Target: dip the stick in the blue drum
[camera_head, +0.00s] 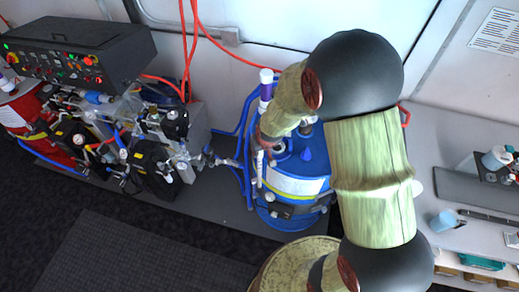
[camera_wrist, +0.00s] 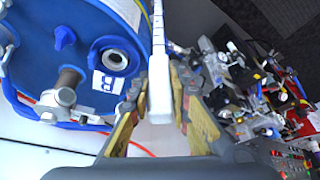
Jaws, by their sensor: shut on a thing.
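The blue drum (camera_head: 284,222) with a white label stands on the floor by the wall. Its blue lid (camera_wrist: 30,45) fills the upper left of the wrist view, with a round, metal-rimmed opening (camera_wrist: 115,59) beside a "B" label. My gripper (camera_wrist: 160,88) is shut on the white stick (camera_wrist: 159,50) by its thick end. The thin part runs away from the fingers, along the right of the lid and beside the opening, not in it. In the head view the stick (camera_head: 259,167) hangs along the drum's left side. My arm hides part of the lid.
Blue tube rails (camera_head: 246,125) stand close around the drum. A metal fitting (camera_wrist: 62,101) sticks up from the lid. Pipework and valves (camera_head: 165,145) fill the left, with a red drum (camera_head: 20,115). A counter (camera_head: 455,170) is at the right. The dark floor in front is clear.

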